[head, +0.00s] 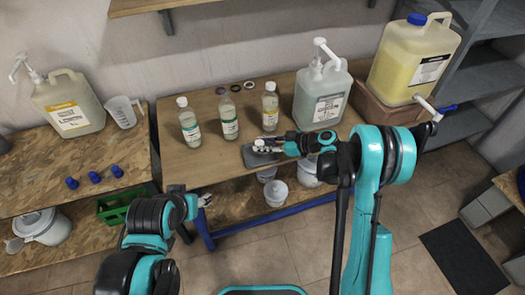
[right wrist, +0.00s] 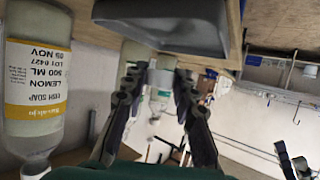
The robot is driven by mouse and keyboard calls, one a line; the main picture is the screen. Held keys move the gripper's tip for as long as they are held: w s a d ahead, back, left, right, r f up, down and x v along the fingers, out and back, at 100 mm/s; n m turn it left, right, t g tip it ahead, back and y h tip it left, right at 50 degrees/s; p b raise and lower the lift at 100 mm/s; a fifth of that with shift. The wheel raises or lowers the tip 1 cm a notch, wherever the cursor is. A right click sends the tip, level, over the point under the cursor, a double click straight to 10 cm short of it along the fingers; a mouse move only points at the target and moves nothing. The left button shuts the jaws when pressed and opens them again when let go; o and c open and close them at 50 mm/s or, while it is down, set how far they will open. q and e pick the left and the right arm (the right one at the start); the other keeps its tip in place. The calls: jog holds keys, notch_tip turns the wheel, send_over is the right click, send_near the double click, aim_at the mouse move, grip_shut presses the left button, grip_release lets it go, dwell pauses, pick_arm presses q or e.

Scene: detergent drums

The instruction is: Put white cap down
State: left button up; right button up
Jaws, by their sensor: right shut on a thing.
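My right gripper (head: 272,145) is over the grey tray (head: 250,160) near the front edge of the middle table. It is shut on a small white cap (head: 259,143), which shows at its fingertips above the tray. Whether the cap touches the tray is unclear. In the right wrist view, which looks upside down, the fingers (right wrist: 158,85) frame a pale area where the cap is hard to pick out. The tray (right wrist: 165,20) fills the top there. My left gripper (head: 203,199) is low before the table; its jaws are too small to judge.
The yellow-labelled bottle (right wrist: 32,95) is close by the right gripper. A white pump jug (head: 322,92) stands to the right. Blue caps (head: 94,177) lie on the left table.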

aim_at(263, 154)
notch_tip(263, 154, down, 3)
jog(key=shift+f+b, duration=0.1)
jog(key=shift+b, duration=0.45)
jog(key=shift+f+b, duration=0.55)
jog(key=shift+b, duration=0.05)
jog(key=o, duration=1.1)
